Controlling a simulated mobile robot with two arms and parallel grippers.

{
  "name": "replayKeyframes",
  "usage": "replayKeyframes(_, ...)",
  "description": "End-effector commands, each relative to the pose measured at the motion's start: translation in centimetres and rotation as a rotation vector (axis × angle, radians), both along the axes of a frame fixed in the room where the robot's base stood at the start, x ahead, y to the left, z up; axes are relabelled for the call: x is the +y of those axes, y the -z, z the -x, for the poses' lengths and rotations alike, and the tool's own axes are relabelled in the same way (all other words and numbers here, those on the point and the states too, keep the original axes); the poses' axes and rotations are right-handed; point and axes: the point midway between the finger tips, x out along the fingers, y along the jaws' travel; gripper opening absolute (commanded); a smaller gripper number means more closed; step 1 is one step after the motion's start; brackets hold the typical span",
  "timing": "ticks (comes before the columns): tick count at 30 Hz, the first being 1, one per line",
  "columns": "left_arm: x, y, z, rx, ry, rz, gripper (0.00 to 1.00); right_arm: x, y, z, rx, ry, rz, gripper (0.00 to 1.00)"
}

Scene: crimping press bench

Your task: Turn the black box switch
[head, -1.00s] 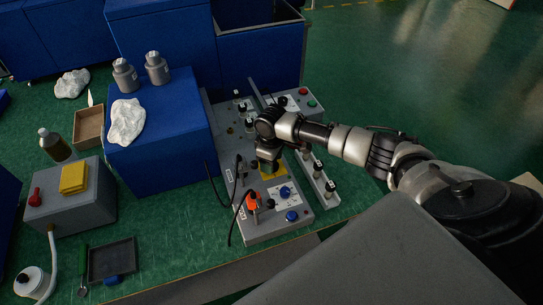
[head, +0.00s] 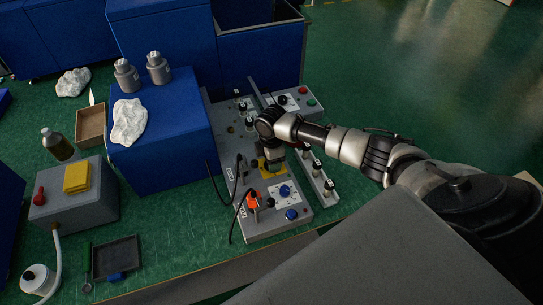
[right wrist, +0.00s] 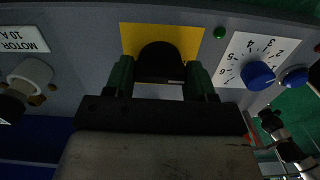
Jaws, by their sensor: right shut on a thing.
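The black switch (right wrist: 160,58) is a rounded knob on a yellow plate (right wrist: 191,36) on the grey control panel (right wrist: 85,55). My right gripper (right wrist: 160,76) has a green finger on each side of the knob and is shut on it. In the head view my right gripper (head: 273,164) points down at the yellow plate (head: 283,169) and hides the black switch. The knob's exact angle is hard to tell. My left gripper is not in view.
A blue dial (right wrist: 257,75) on a numbered white plate sits beside the switch. An orange part (head: 253,200) and black cables (head: 238,212) are on the panel's near left. A rail with several black knobs (head: 317,166) stands to the right. A blue box (head: 160,150) stands left.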

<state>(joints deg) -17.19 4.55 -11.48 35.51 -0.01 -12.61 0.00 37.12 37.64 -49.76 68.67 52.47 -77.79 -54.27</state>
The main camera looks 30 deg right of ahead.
Motion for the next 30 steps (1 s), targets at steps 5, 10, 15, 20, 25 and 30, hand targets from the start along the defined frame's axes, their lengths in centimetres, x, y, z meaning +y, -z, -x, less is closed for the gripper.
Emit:
replayKeyframes(5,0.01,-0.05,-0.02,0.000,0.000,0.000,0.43,0.05,-0.19,-0.17,-0.006,-0.037,-0.003,0.32)
replayKeyframes(10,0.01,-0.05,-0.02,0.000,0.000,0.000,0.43,0.05,-0.19,-0.18,-0.006,-0.047,-0.003,0.32)
replayKeyframes(15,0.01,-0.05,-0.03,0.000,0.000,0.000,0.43,0.06,-0.20,-0.18,-0.006,-0.048,-0.003,0.32)
replayKeyframes(20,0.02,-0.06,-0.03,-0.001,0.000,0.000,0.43,0.06,-0.21,-0.18,-0.006,-0.048,-0.003,0.60)
replayKeyframes(25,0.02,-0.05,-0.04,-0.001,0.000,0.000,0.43,0.05,-0.14,-0.12,-0.004,-0.047,-0.002,0.81)
replayKeyframes(30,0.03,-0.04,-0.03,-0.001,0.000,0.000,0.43,0.04,-0.08,-0.06,-0.002,-0.047,-0.001,0.81)
